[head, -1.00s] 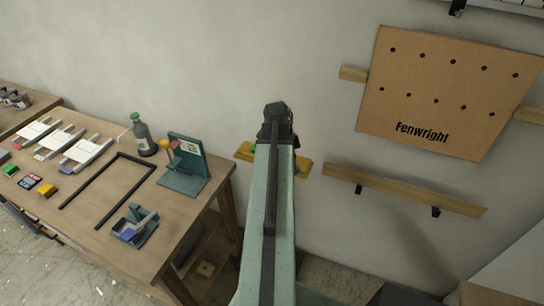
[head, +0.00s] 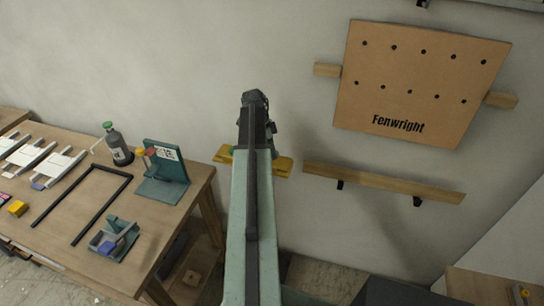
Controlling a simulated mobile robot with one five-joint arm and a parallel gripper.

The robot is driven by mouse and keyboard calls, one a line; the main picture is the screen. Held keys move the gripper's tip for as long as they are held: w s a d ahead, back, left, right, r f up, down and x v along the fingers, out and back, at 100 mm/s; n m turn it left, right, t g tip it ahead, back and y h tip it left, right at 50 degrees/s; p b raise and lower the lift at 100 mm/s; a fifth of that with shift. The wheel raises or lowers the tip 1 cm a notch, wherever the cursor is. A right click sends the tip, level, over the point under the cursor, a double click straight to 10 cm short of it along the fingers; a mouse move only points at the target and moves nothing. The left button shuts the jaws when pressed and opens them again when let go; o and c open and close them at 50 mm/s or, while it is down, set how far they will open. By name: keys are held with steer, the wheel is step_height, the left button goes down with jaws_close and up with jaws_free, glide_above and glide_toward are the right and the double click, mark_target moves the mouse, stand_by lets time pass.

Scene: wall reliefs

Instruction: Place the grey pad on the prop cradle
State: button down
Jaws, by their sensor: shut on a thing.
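My arm reaches up the middle of the head view, and its dark end with my gripper (head: 254,104) is in front of the wall. The jaws are shut, but the arm hides the fingertips and most of what they hold. I cannot make out the grey pad's outline. A yellow ledge (head: 283,166) shows on both sides of my arm just below the gripper, with a bit of green at its left. I cannot tell whether it is the prop cradle, or whether the gripper touches it.
A wooden bench (head: 150,232) at left holds a teal stand (head: 165,172), a grey bottle (head: 118,148), a black frame (head: 72,232) and a small grey-blue holder (head: 113,240). A pegboard (head: 420,85) and a wooden rail (head: 385,184) are on the wall at right. The wall between is bare.

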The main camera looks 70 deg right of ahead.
steer(key=shift+w+d, duration=0.1)
steer(key=shift+d, duration=0.2)
step_height(320, 180, down, 4)
steer(key=b, duration=0.4)
steer(key=shift+d, duration=0.1)
steer(key=shift+r, duration=0.25)
steer(key=shift+f, duration=0.2)
steer(key=c, duration=1.2)
jaws_free()
steer(key=shift+r, duration=0.2)
steer(key=p+v, duration=1.2)
